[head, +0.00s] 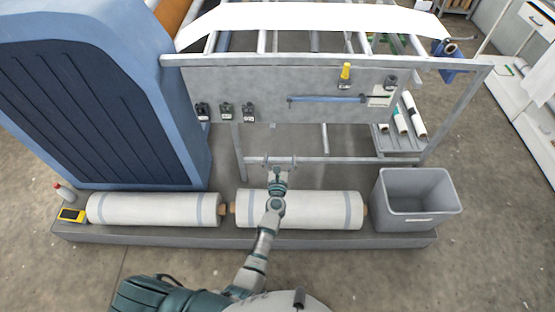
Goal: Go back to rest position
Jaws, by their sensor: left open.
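My left gripper (280,162) is at the centre of the head view, at the end of my outstretched arm, with its fingers apart. It is in front of the lower rail (345,160) of the grey metal frame; I cannot tell whether it touches the rail. Nothing shows between its fingers. My forearm crosses over the right white roll (325,210) and hides part of it. My right gripper is not in view.
A left white roll (150,209) and a grey bin (415,200) share the low grey platform (300,241). A yellow device (71,215) sits at its left end. A blue machine housing (100,100) stands at left. The panel (290,90) carries switches.

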